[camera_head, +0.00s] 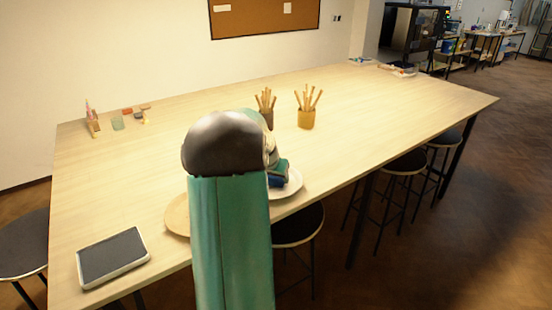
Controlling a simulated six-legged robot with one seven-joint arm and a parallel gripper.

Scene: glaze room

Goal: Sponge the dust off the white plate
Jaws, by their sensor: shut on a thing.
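The white plate (293,187) lies near the front edge of the table, right of my arm. My arm covers its left part. My gripper (280,169) is over the plate, partly hidden behind my own arm. It is shut on a small dark blue thing, which looks like the sponge (276,181), low at the plate. I cannot tell if the sponge touches the plate. Dust on the plate cannot be made out at this size.
A tan round plate or board (176,215) is half hidden left of my arm. A dark tray (112,257) lies front left. A yellow pot (306,119) and a darker pot (267,120) hold sticks behind the plate. Stools (300,224) stand in front.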

